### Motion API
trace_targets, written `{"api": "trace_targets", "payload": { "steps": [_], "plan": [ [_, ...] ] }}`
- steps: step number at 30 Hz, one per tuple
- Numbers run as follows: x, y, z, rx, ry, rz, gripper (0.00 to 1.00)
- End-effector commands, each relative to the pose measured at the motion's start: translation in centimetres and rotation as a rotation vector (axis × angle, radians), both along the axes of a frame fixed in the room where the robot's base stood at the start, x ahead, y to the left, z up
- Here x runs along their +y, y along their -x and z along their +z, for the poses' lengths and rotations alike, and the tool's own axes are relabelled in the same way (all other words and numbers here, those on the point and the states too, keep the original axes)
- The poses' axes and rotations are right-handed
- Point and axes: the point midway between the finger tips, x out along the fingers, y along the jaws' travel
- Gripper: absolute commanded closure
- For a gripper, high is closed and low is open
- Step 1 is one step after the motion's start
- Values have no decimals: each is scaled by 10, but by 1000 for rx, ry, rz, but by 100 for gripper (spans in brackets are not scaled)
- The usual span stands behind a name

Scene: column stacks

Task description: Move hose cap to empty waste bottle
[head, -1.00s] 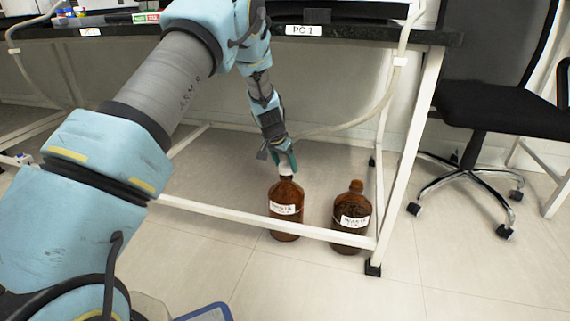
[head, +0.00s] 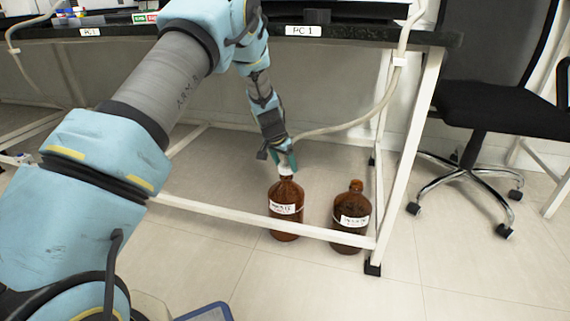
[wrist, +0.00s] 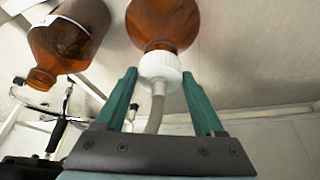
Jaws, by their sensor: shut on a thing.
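Two brown waste bottles with white labels stand upright on the floor under the bench. My gripper (head: 284,160) is shut on the white hose cap (wrist: 160,68), which also shows in the head view (head: 286,170). The cap is at the mouth of the left bottle (head: 286,212); I cannot tell whether it is seated or just above it. In the wrist view this bottle (wrist: 163,22) is straight beyond the cap, and the hose (wrist: 155,112) runs back between my fingers. The right bottle (head: 351,222) has no cap on its mouth; it shows at upper left in the wrist view (wrist: 72,38).
A white bench frame rail (head: 262,220) crosses in front of the bottles, with a leg (head: 408,155) to their right. The pale hose (head: 350,124) climbs to the bench edge. An office chair (head: 490,110) stands at right. Floor in front is mostly clear.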

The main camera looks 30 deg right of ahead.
Motion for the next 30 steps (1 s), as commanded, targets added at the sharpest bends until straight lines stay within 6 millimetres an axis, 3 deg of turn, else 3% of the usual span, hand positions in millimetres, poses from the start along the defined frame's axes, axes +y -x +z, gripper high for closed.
{"api": "trace_targets", "payload": {
  "steps": [30],
  "plan": [
    [0, 0, -9, 0, 0, 0, 84]
  ]
}}
